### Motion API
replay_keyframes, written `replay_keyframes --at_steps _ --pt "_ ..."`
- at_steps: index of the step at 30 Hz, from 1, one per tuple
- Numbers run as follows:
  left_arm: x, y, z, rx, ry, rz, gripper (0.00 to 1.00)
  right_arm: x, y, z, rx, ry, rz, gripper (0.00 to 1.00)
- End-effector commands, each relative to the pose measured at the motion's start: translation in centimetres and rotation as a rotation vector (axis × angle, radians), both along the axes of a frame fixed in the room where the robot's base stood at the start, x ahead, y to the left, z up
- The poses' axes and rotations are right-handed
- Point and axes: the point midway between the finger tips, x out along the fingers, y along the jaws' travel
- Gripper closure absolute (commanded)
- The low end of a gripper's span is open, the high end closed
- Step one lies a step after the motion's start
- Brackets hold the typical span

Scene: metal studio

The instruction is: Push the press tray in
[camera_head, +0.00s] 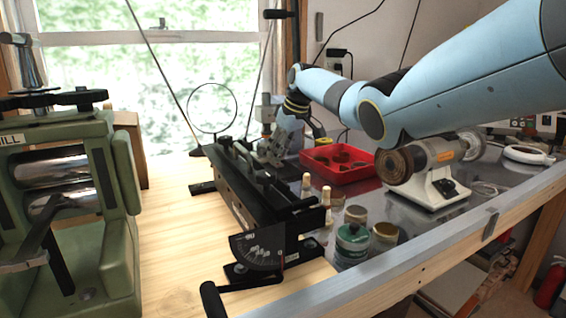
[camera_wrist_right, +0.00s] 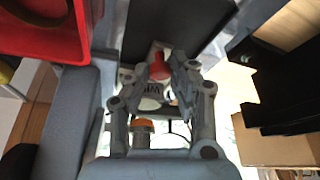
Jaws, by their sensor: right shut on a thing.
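In the head view my right arm reaches in from the right, and its gripper (camera_head: 277,147) is at the back of the bench, beside a grey machine (camera_head: 265,112) that looks like the press. In the right wrist view my right gripper (camera_wrist_right: 160,72) is closed around a small red knob (camera_wrist_right: 158,66). A dark flat slab (camera_wrist_right: 178,24), which may be the press tray, lies just beyond the knob. How far in the tray sits cannot be told; the arm and gripper hide much of the press. My left gripper is not in view.
A red tray with round pieces (camera_head: 338,176) stands right of my gripper. A black bench shear (camera_head: 250,195) runs along its left. A bench grinder (camera_head: 428,170) and several jars (camera_head: 352,238) stand nearer. A green rolling mill (camera_head: 75,230) is at the left.

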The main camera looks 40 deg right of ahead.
Motion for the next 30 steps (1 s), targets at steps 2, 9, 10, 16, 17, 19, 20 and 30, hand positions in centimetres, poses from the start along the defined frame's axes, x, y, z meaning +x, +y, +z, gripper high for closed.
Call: replay_keyframes --at_steps 2,9,10,16,17,19,20,30 --pt "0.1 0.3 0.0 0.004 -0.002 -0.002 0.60 0.2 -0.1 0.2 -0.002 -0.004 -0.001 1.00" --pt "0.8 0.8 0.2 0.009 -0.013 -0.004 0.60 0.2 -0.1 0.4 -0.004 -0.008 -0.001 0.75" --pt "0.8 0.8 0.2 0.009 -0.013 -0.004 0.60 0.2 -0.1 0.4 -0.004 -0.008 -0.001 0.71" --pt "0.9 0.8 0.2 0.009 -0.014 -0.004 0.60 0.2 -0.1 0.3 -0.004 -0.006 -0.001 0.55" --pt "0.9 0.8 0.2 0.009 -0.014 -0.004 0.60 0.2 -0.1 0.3 -0.003 -0.006 0.000 0.55" --pt "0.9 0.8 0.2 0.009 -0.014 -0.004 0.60 0.2 0.0 0.3 -0.003 -0.005 0.000 0.55" --pt "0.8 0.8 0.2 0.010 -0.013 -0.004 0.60 0.2 0.0 0.3 -0.003 -0.005 0.000 0.55" --pt "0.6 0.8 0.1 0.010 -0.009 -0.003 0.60 -1.2 -0.3 3.6 -0.007 -0.008 0.000 0.55"
